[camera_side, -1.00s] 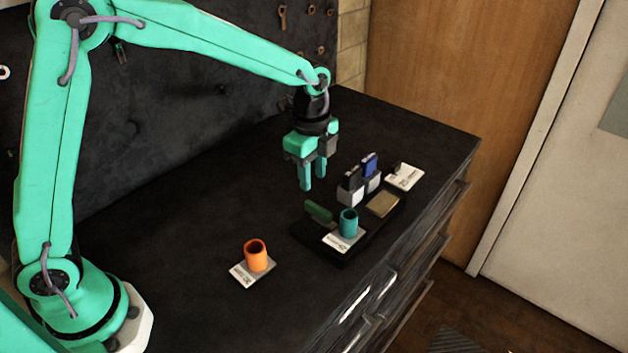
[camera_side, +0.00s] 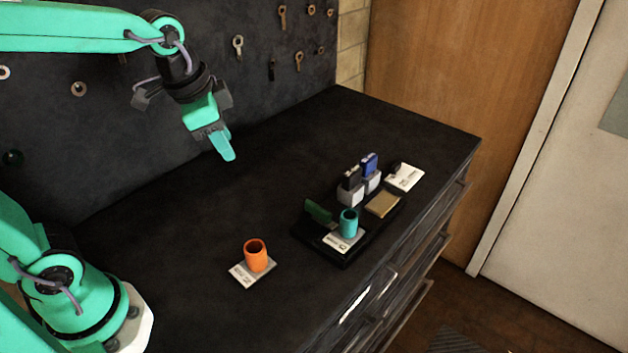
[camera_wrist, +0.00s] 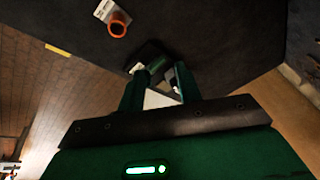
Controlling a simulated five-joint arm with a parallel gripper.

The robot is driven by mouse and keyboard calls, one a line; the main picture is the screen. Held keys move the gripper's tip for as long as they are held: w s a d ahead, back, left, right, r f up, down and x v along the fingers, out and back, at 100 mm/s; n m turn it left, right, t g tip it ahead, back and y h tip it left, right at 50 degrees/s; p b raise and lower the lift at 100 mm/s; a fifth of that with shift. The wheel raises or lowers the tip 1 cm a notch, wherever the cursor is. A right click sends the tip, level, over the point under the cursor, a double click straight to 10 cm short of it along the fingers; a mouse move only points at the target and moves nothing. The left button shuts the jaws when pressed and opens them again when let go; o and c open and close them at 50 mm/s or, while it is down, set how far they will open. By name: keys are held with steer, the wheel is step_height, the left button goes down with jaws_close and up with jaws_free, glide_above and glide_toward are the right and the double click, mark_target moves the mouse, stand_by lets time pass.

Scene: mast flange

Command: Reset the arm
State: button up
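My gripper (camera_side: 226,156) is raised well above the left part of the dark worktop, tilted, with nothing seen in its fingers. In the wrist view its two green fingers (camera_wrist: 162,70) stand apart, with the tray area far below between them. An orange cup (camera_side: 256,256) stands on a white label card (camera_side: 240,276) at the front; the cup also shows in the wrist view (camera_wrist: 118,25). A teal cup (camera_side: 348,223) stands on a card on a black tray (camera_side: 322,251).
A green piece (camera_side: 319,211) and a tan pad (camera_side: 382,204) are on the tray. Behind stand white holders (camera_side: 350,197) with a black block (camera_side: 352,178) and a blue block (camera_side: 370,164). A white card (camera_side: 405,177) lies at the right. A dark pegboard (camera_side: 200,30) with hanging parts rises behind.

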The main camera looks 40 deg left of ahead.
steer(key=s+a+n+t, duration=0.2)
steer(key=s+n, duration=0.4)
steer(key=s, duration=0.3)
steer(key=shift+a+n, duration=0.3)
steer(key=shift+a, duration=0.1)
